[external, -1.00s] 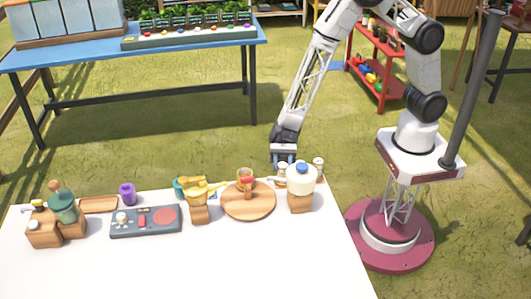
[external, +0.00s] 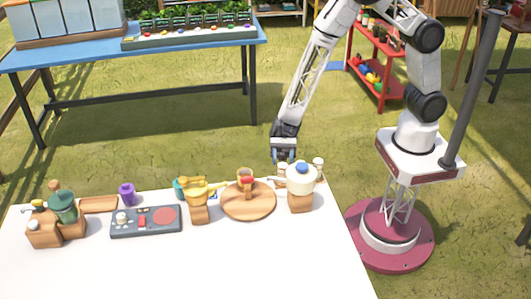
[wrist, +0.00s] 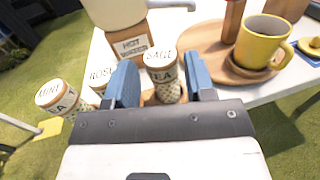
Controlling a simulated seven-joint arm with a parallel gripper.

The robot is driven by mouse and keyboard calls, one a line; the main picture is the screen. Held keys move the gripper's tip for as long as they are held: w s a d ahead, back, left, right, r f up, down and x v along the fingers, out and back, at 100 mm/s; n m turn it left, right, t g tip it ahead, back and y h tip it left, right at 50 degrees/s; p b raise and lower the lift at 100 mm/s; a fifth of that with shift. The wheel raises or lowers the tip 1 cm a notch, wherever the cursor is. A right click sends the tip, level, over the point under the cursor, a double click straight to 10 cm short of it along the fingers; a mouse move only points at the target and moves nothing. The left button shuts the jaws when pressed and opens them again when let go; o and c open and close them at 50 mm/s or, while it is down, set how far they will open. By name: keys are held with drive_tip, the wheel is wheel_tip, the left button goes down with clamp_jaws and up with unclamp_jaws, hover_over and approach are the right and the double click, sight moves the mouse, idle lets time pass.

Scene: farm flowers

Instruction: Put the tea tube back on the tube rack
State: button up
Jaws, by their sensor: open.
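My gripper (wrist: 162,85) is open, with one blue finger on each side of the SAGE tea tube (wrist: 163,78) in the wrist view. The tube has a pale lid and a patterned body, and it stands upright; I cannot tell whether the fingers touch it. A ROSE tube (wrist: 98,76) is partly hidden behind the left finger. A MINT tea tube (wrist: 60,97) stands farther left. A bit of brown wood (wrist: 149,97) shows beside the SAGE tube; I cannot tell if it is the rack. In the external view my gripper (external: 284,155) is at the table's far edge.
The hot water dispenser (external: 301,185) stands close to the tubes on a wooden block. A round wooden board (external: 249,202) carries a yellow mug (wrist: 263,42). A grey control panel (external: 146,221) and a purple cup (external: 127,194) are farther left. The table's front is clear.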

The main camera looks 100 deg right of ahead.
drive_tip(key=v, duration=0.8)
drive_tip(key=shift+s+d, duration=0.15)
drive_tip(key=shift+d, duration=0.15)
idle(0.6)
drive_tip(key=s+r+n+g+h, duration=0.65)
drive_tip(key=s+r+n, duration=0.45)
drive_tip(key=s+r, duration=0.55)
drive_tip(key=s+d+r+n+t+h, duration=0.2)
drive_tip(key=s+d+r+n+h, duration=0.2)
drive_tip(key=s, duration=0.6)
drive_tip(key=s+d+r+n+t+h, duration=0.3)
drive_tip(key=s+d+r+n+h, duration=0.2)
drive_tip(key=s+d, duration=0.4)
drive_tip(key=shift+s+r+h, duration=0.8)
drive_tip(key=shift+r+h, duration=0.05)
drive_tip(key=shift+h, duration=0.3)
